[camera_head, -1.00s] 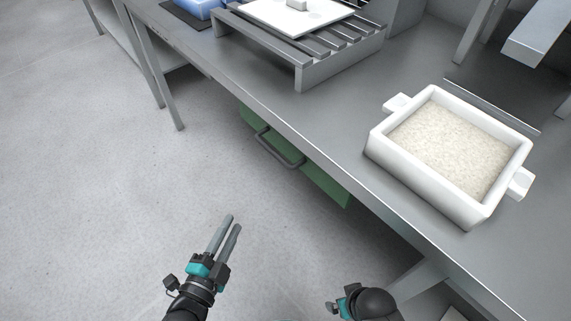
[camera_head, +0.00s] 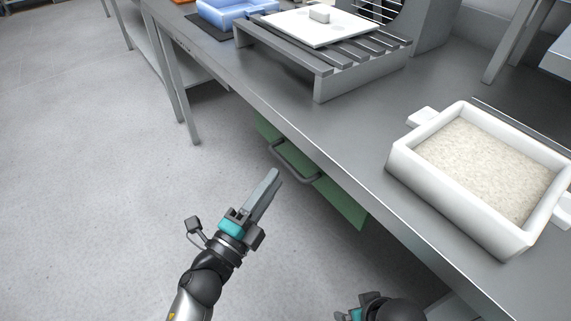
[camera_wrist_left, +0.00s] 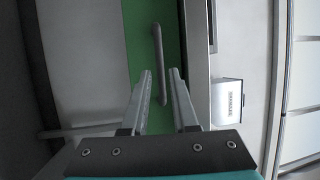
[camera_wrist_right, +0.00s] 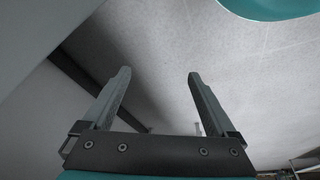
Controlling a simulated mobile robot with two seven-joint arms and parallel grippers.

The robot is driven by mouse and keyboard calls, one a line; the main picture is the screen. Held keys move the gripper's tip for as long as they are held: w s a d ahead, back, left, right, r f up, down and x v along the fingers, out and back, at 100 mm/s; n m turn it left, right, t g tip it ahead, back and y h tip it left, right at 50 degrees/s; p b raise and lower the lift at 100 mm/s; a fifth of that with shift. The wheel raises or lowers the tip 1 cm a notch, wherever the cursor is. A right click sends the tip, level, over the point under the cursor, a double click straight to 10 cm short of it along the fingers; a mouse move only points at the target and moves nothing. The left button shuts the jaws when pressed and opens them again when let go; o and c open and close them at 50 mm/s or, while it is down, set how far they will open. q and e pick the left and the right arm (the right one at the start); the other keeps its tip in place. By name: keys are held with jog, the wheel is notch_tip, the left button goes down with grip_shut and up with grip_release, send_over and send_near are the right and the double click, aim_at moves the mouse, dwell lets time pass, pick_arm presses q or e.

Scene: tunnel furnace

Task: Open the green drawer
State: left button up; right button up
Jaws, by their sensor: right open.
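The green drawer (camera_head: 338,196) is under the front edge of the grey table, with a dark bar handle (camera_head: 294,163) on its front. It looks shut.
A white box of grainy material (camera_head: 408,165) stands on the table (camera_head: 345,135) at right. A slatted grey rack (camera_head: 330,88) holds a white lid (camera_head: 340,35). A blue tray (camera_head: 215,14) is at the far left. The floor left of the table is clear.

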aim_at(285, 162)
pick_arm(q)
jog(key=x, duration=0.5)
jog(key=shift+w+d+b, duration=0.25)
jog(key=shift+w+b, duration=0.05)
jog(key=shift+w, duration=0.05)
pick_arm(e)
jog(key=shift+w+r, duration=0.2)
jog(key=shift+r, duration=0.65)
pick_arm(q)
grip_shut()
pick_arm(e)
jog(key=shift+f, duration=0.1)
